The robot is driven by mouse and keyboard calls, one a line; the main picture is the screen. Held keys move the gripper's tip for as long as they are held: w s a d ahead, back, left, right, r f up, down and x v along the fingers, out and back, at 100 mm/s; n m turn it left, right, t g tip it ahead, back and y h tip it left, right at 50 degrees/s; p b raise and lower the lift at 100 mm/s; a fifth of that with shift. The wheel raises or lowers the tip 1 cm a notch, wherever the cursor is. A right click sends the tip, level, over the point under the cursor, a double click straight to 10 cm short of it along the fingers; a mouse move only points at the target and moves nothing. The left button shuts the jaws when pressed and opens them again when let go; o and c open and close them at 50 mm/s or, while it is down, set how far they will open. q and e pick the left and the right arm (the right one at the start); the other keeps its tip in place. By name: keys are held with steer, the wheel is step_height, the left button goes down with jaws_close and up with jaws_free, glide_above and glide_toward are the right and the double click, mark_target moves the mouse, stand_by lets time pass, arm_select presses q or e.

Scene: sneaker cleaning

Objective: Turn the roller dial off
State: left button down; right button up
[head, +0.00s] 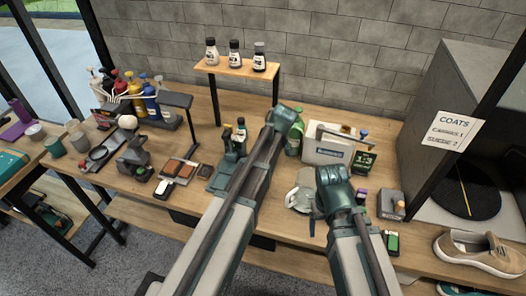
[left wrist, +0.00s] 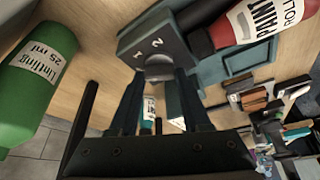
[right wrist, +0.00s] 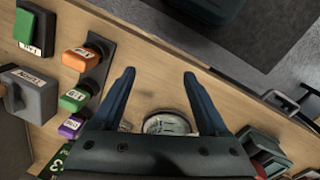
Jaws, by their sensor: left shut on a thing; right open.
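My right gripper (head: 334,190) is open and empty over the bench. Its spread fingers also show in the right wrist view (right wrist: 158,75), with a round, pale-rimmed item (right wrist: 167,122) visible between them.
A green bottle (left wrist: 38,75) and a red-and-white paint bottle (left wrist: 246,22) flank the dial box. A white box (head: 322,146) stands behind my right gripper. Orange, green and purple labelled blocks (right wrist: 76,60) lie left in the right wrist view. A sneaker (head: 480,252) lies front right.

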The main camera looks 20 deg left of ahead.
arm_select(q)
steer(key=n+g, duration=0.1)
steer(key=n, duration=0.1)
steer(key=n+g, duration=0.1)
steer(key=n, duration=0.2)
steer(key=shift+w+d+n, duration=0.1)
steer(key=shift+w+n, duration=0.05)
steer(key=shift+n, duration=0.15)
stand_by(0.4)
steer(key=shift+c, duration=1.8)
jaws_free()
steer(key=shift+r, duration=0.1)
steer(key=shift+p+v, duration=0.85)
steer(key=shift+p, duration=0.05)
arm_select(e)
steer(key=shift+r, duration=0.9)
arm_select(q)
steer(key=p+v, duration=1.1)
steer(key=v, duration=0.1)
steer(key=shift+w+d, duration=0.2)
steer(key=shift+d, duration=0.1)
arm_select(e)
step_height(320, 180, up, 11)
